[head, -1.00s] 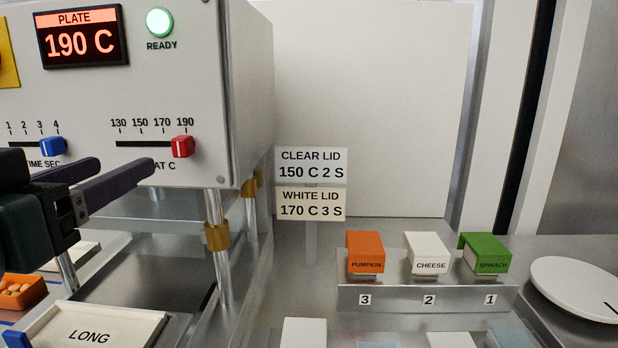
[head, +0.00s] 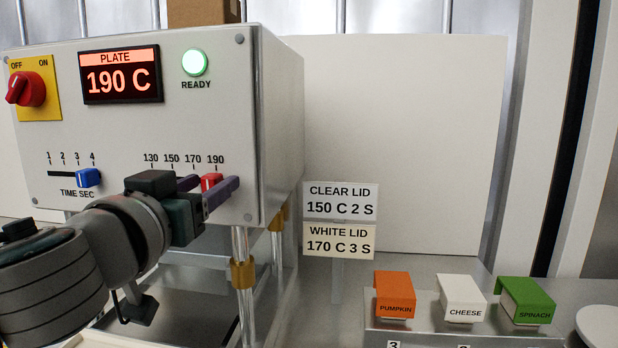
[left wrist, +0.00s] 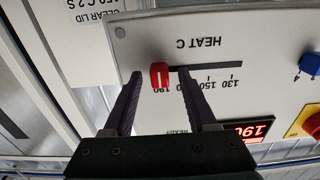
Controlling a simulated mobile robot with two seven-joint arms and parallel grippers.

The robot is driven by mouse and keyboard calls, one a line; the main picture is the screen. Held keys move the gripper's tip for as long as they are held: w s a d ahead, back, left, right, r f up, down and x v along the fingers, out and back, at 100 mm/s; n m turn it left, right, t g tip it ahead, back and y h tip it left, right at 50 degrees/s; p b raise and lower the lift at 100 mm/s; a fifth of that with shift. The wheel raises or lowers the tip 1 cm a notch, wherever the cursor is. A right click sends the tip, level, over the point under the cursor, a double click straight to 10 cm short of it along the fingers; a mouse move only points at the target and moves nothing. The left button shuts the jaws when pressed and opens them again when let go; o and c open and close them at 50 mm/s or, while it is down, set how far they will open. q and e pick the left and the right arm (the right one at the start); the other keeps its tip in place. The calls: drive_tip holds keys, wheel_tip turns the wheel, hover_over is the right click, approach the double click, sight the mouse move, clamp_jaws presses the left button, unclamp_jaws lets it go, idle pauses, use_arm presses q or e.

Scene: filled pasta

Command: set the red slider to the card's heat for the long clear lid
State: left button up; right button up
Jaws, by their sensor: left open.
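The red slider (head: 211,181) sits at the 190 end of the heat scale on the white machine panel (head: 130,130). The card (head: 340,202) reads CLEAR LID 150 C 2 S. My left gripper (head: 211,190) is open in front of the panel, its purple fingers on either side of the red slider. In the left wrist view the red slider (left wrist: 160,76) shows between the two fingers (left wrist: 159,80), and I cannot tell that either touches it. The long lid is not clearly visible now. My right gripper is not in view.
The blue time slider (head: 88,178) stands at 4, left of my gripper. The display (head: 120,75) reads 190 C and the READY lamp (head: 194,62) is green. A red switch (head: 26,89) is at the panel's left. Pumpkin, cheese and spinach blocks (head: 462,297) stand at right.

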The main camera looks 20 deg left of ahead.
use_arm(q)
drive_tip(key=shift+c, duration=0.4)
clamp_jaws()
idle(1.0)
